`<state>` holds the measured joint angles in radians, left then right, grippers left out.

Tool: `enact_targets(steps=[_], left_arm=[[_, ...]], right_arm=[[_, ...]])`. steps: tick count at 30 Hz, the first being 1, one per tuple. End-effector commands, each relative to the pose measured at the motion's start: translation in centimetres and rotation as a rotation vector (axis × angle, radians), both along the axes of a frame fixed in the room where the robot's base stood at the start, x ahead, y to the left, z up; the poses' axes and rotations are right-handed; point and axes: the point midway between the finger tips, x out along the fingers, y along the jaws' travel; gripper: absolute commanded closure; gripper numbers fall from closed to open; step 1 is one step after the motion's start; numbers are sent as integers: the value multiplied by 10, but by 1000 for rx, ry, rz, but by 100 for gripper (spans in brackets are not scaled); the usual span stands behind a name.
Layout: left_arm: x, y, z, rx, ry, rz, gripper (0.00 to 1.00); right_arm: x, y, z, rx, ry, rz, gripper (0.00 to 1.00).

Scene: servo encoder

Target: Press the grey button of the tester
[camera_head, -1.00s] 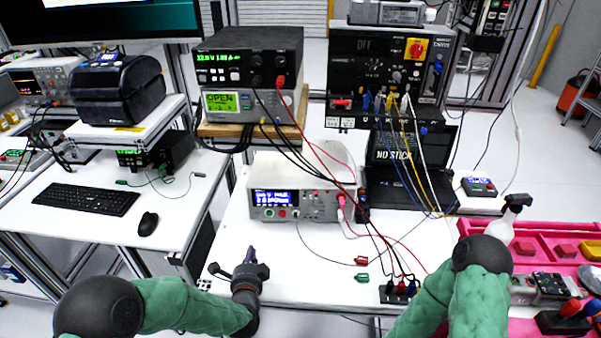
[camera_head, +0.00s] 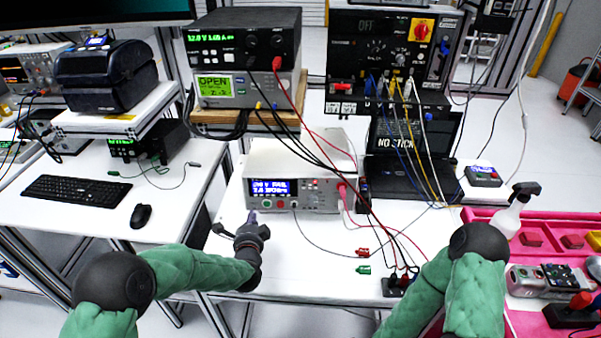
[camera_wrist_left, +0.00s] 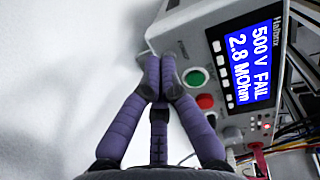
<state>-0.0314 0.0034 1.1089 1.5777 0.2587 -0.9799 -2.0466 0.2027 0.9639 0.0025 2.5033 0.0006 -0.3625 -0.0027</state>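The tester (camera_head: 318,198) is a white box with a blue display (camera_head: 272,187) on its front, in the middle of the table. In the left wrist view the display (camera_wrist_left: 243,62) reads 500 V FAIL, 2.8 MOhm. A green button (camera_wrist_left: 195,77) and a red button (camera_wrist_left: 205,101) sit beside it. I cannot clearly pick out a grey button. My left gripper (camera_head: 252,217) is just in front of the tester's left front. In the left wrist view its purple fingers (camera_wrist_left: 160,62) are together and empty, beside the green button. My right gripper is out of view.
Black and red leads hang over the tester's right side. A laptop (camera_head: 410,180) stands to its right. A pink tray (camera_head: 480,215) is at the right. The table front is mostly clear.

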Motion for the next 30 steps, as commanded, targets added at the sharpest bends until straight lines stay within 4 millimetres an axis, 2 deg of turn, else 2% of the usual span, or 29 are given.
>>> enact_targets(steps=[6, 30], left_arm=[[8, 0, -2, 0, 1, 0, 100], [13, 1, -2, -1, 1, 0, 100]], right_arm=[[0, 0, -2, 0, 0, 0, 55], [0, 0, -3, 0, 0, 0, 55]])
